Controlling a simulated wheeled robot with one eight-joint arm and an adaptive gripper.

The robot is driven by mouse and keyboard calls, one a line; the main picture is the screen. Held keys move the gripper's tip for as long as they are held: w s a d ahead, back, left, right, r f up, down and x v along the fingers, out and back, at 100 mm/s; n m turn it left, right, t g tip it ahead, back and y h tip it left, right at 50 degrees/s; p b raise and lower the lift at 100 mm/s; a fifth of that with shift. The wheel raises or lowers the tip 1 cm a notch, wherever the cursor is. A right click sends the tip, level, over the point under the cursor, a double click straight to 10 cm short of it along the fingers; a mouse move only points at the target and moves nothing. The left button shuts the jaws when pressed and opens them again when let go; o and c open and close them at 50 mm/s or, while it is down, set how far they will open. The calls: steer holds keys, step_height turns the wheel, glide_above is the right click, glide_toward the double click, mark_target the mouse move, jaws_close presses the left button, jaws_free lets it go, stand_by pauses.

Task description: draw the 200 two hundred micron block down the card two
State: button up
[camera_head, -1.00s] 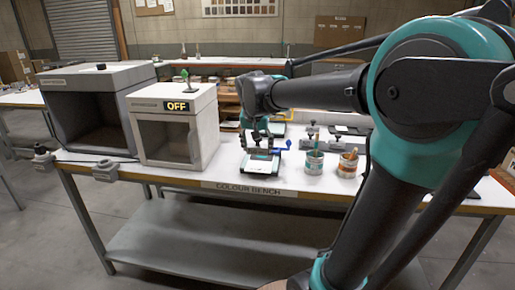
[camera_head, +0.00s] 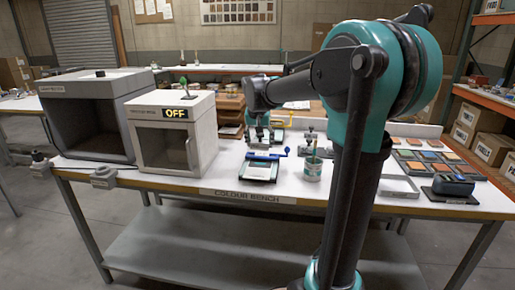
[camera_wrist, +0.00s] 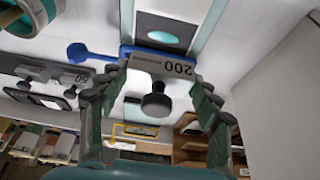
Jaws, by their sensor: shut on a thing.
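The 200 block (camera_wrist: 165,62) is a pale bar with a dark round knob (camera_wrist: 157,101), in the wrist view. My gripper (camera_wrist: 159,75) is shut on it, one finger at each end. In the head view my gripper (camera_head: 258,141) is low at the far edge of the draw-down board (camera_head: 262,180), and the block there is too small to make out. A blue clamp bar with a handle (camera_wrist: 78,52) lies right beside the block. A pale card (camera_wrist: 132,20) on the board carries a dark panel and a teal puddle (camera_wrist: 162,37) close to the block. I cannot tell if they touch.
A 50 block (camera_wrist: 76,79) sits in a rack beside the board. A paint pot (camera_head: 312,170) stands right of the board. Two cabinets, one a box marked OFF (camera_head: 175,130), stand left.

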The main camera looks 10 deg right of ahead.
mark_target(259, 168)
steer(key=shift+w+d+f, duration=0.1)
steer(key=shift+w+f, duration=0.15)
steer(key=shift+w, duration=0.05)
steer(key=shift+f, duration=2.85)
steer(key=shift+f, duration=0.4)
steer(key=shift+s, duration=0.1)
steer(key=shift+s+a+f, duration=0.1)
steer(key=shift+s+a, duration=0.2)
steer(key=shift+s, duration=0.55)
steer(key=shift+s, duration=0.1)
steer(key=shift+s+a, duration=0.15)
steer(key=shift+s, duration=0.1)
steer(key=shift+s+a, duration=0.1)
steer(key=shift+s, duration=0.35)
steer(key=shift+s+a, duration=0.1)
steer(key=shift+s, duration=0.2)
